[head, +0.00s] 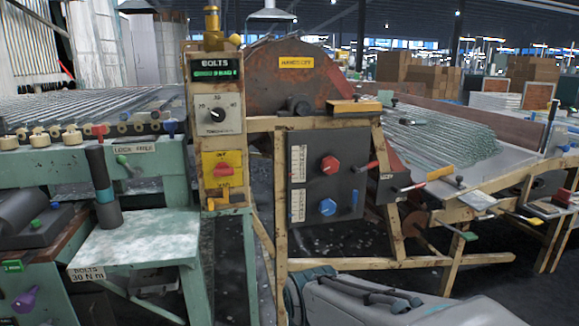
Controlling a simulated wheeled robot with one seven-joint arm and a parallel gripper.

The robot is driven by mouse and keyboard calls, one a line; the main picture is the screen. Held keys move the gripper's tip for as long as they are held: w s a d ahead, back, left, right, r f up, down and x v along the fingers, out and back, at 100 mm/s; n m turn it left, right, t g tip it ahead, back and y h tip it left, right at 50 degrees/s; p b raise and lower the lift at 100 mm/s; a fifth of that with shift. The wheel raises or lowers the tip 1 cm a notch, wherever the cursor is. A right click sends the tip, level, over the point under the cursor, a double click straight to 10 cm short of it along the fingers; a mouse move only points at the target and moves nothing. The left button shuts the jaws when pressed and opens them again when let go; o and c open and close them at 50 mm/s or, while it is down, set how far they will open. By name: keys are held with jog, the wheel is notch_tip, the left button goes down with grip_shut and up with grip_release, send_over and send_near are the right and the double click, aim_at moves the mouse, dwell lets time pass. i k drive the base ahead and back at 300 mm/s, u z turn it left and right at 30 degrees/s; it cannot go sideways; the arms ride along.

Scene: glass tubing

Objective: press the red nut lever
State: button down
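A dark grey panel (345,187) hangs in a wooden frame near the middle of the head view. It carries a red hexagonal, nut-like knob (330,165) above a blue one (328,207). A short lever with a red handle (367,166) sticks out just right of the red knob, tilted. A small blue lever (354,202) stands beside the blue knob. I cannot tell for sure which red part is the red nut lever. My gripper is not recognisable in this view, so nothing shows touching the panel.
A control post (217,140) with a dial and a yellow-red switch (222,170) stands left of the panel. A green bench (140,235) is at left. A sloped table (475,170) with glass tubes and several levers is at right. Wooden beams frame the panel.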

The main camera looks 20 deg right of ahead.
aim_at(356, 170)
jog(key=z, duration=0.2)
jog(key=i, duration=1)
jog(key=z, duration=0.6)
